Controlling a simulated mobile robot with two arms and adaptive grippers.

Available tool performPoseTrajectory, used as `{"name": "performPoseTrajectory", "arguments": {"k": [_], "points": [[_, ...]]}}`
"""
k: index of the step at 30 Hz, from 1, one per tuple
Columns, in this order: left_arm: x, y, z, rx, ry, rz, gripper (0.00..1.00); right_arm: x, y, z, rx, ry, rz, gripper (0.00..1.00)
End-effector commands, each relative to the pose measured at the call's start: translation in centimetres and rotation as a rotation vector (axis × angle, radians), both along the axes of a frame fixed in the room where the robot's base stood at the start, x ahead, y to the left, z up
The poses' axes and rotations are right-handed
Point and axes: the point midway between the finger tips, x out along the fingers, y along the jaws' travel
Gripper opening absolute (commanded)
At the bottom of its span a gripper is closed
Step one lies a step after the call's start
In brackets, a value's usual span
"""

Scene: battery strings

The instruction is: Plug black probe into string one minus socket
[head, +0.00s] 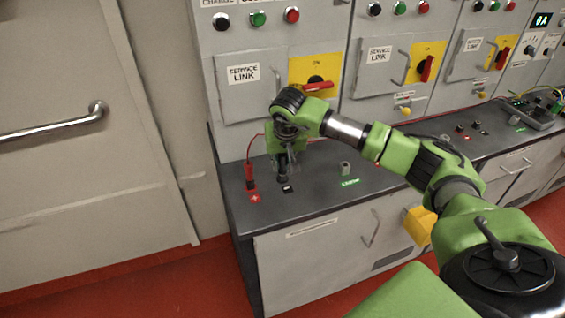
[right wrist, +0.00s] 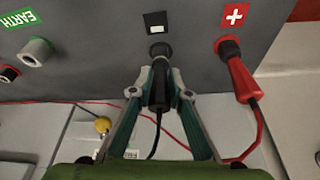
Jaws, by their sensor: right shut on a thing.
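The black probe (right wrist: 158,92) is upright between the fingers of my right gripper (right wrist: 159,78), which is shut on it. Its nose meets the black minus socket (right wrist: 158,50), beside the black minus label (right wrist: 155,22); how deep it sits cannot be told. In the head view my right gripper (head: 284,164) is low over the bench's left end, with the black probe (head: 282,178) below it at the socket. The red probe (right wrist: 240,78) stands in the socket by the red plus label (right wrist: 234,15); it also shows in the head view (head: 249,176). My left gripper is not in view.
The earth socket (right wrist: 38,52) with its green label (head: 350,183) is on the bench top (head: 315,185). A grey cabinet with a service link panel (head: 243,90) and yellow switch plate (head: 316,75) rises behind. A red cable (right wrist: 85,103) runs near the gripper.

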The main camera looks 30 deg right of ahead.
Motion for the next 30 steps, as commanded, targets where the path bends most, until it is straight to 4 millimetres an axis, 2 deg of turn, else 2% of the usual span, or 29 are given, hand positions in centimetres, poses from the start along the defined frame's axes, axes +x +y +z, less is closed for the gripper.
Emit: {"name": "performPoseTrajectory", "arguments": {"k": [7, 8, 9, 10, 22, 26, 30], "points": [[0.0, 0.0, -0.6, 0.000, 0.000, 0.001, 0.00, 0.0, 0.0, -0.7, 0.000, 0.000, 0.000, 0.00], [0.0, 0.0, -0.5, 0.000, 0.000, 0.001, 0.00, 0.0, 0.0, -0.6, 0.000, -0.001, 0.000, 0.25], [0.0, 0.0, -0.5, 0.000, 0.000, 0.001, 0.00, 0.0, 0.0, -0.6, 0.000, -0.001, 0.000, 0.35], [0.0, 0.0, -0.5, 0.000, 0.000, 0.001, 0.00, 0.0, 0.0, -0.6, 0.000, 0.000, 0.000, 0.37], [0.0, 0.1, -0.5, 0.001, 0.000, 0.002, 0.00, -0.1, 0.0, -0.1, 0.000, -0.001, 0.000, 0.37], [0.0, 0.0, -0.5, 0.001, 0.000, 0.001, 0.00, -0.6, 0.3, 1.7, -0.001, -0.003, 0.001, 0.37], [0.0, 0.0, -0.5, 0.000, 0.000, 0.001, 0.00, -1.5, 0.7, 4.6, -0.001, -0.005, 0.002, 0.37]]}}
